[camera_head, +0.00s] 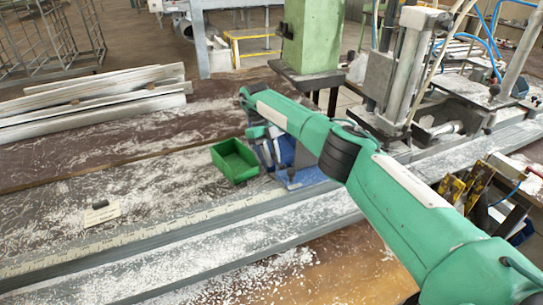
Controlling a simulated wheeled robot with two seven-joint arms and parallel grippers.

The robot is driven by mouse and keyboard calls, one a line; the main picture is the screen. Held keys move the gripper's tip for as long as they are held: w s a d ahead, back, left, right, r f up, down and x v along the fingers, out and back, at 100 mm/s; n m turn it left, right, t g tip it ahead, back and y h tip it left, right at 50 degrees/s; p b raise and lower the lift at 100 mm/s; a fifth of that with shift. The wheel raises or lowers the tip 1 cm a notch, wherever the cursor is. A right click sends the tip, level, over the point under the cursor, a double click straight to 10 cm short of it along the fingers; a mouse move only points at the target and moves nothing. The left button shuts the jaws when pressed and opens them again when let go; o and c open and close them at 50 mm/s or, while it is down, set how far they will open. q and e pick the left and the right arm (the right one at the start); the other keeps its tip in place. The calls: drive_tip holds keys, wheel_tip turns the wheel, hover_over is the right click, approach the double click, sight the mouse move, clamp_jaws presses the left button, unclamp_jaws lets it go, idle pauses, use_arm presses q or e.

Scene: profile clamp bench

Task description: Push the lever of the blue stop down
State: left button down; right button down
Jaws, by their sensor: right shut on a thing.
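The blue stop (302,178) sits on the metal rail near the middle of the head view, partly behind my right arm. My right gripper (270,150) reaches down at the left side of the blue stop, right beside the green bin. It is shut on what seems to be the stop's lever; the fingers and the arm hide most of the lever, so its angle cannot be told. My left gripper is not in view.
A green open bin (236,161) stands just left of my right gripper. A small label with a dark block (101,212) lies further left. Metal profiles (95,97) lie at the back left. A green column (313,38) and clamp machinery (398,85) stand behind. White chips cover the bench.

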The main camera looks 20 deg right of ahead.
drive_tip(key=shift+d+r, duration=0.1)
drive_tip(key=shift+d, duration=0.05)
drive_tip(key=c, duration=1.5)
unclamp_jaws()
drive_tip(key=shift+o, duration=0.9)
drive_tip(key=shift+r, duration=0.2)
use_arm(q)
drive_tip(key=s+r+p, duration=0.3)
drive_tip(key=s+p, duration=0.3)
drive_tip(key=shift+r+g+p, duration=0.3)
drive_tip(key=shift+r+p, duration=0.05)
drive_tip(key=shift+p, duration=0.05)
use_arm(e)
wheel_tip(320, 180, up, 19)
drive_tip(key=shift+r, duration=0.15)
drive_tip(key=shift+w, duration=0.1)
